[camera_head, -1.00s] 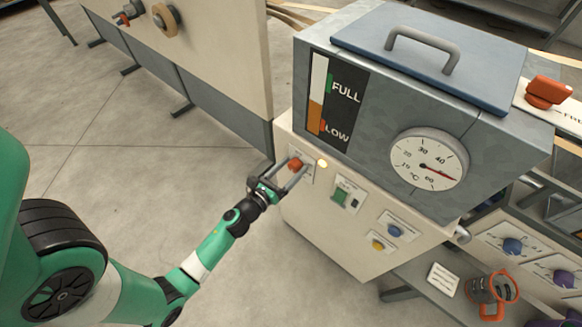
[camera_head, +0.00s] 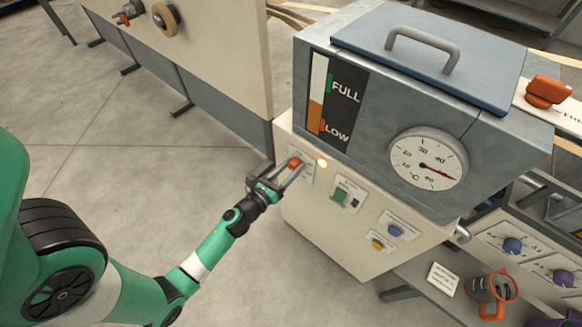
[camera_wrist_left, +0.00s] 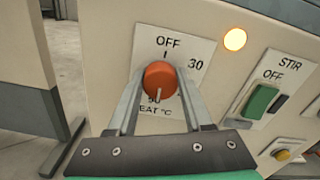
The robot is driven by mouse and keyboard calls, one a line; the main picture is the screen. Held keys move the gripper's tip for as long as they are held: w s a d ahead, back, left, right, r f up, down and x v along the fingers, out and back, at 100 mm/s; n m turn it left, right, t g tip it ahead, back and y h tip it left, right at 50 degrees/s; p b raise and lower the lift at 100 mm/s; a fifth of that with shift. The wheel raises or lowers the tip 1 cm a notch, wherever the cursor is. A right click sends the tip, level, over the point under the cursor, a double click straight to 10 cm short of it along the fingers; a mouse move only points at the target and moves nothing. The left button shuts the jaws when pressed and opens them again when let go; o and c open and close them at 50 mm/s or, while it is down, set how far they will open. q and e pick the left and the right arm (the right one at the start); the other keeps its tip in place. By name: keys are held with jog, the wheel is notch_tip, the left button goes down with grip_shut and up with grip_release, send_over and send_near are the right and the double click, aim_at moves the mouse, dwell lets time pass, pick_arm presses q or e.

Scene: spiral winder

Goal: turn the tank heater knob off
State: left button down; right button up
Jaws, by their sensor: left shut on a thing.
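The tank heater knob (camera_head: 294,163) is a round orange-red knob on the cream front panel below the grey tank. In the left wrist view the knob (camera_wrist_left: 160,77) sits on a white label with OFF above it, 30 at the right and a partly hidden number below. Its white pointer mark faces down, away from OFF. My left gripper (camera_head: 291,168) is shut on the knob, one finger on each side. The right gripper is not in view.
A lit yellow lamp (camera_head: 322,163) is right of the knob. The green STIR switch (camera_head: 339,196) and blue (camera_head: 395,231) and yellow (camera_head: 377,245) buttons lie further right. The tank's dial (camera_head: 428,160) has a red needle near its high end. Open floor lies left.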

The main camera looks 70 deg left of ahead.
pick_arm(q)
jog(key=n, duration=0.4)
jog(key=shift+a+p, duration=0.1)
jog(key=shift+p, duration=0.2)
jog(key=n, duration=0.4)
jog(key=shift+n+p, duration=0.35)
jog(key=shift+n, duration=0.05)
jog(key=n+p, duration=0.1)
jog(key=n, duration=0.3)
jog(key=shift+f+n, duration=0.1)
jog(key=shift+n, duration=0.2)
jog(key=n+p, duration=0.1)
jog(key=n, duration=0.3)
jog(key=shift+n, duration=0.3)
jog(key=n+p, duration=0.1)
jog(key=n, duration=0.3)
jog(key=shift+f+p, duration=0.15)
jog(key=shift+p, duration=0.15)
jog(key=n+p, duration=0.1)
jog(key=n, duration=0.4)
jog(key=n+p, duration=0.1)
jog(key=n, duration=0.3)
jog(key=shift+n, duration=0.3)
jog(key=shift+w+d+f+n+p, duration=0.1)
jog(key=shift+n+p, duration=0.15)
jog(key=shift+n, duration=0.7)
jog(key=shift+d+n+p, duration=0.1)
jog(key=shift+n+p, duration=0.15)
jog(key=shift+n, duration=0.7)
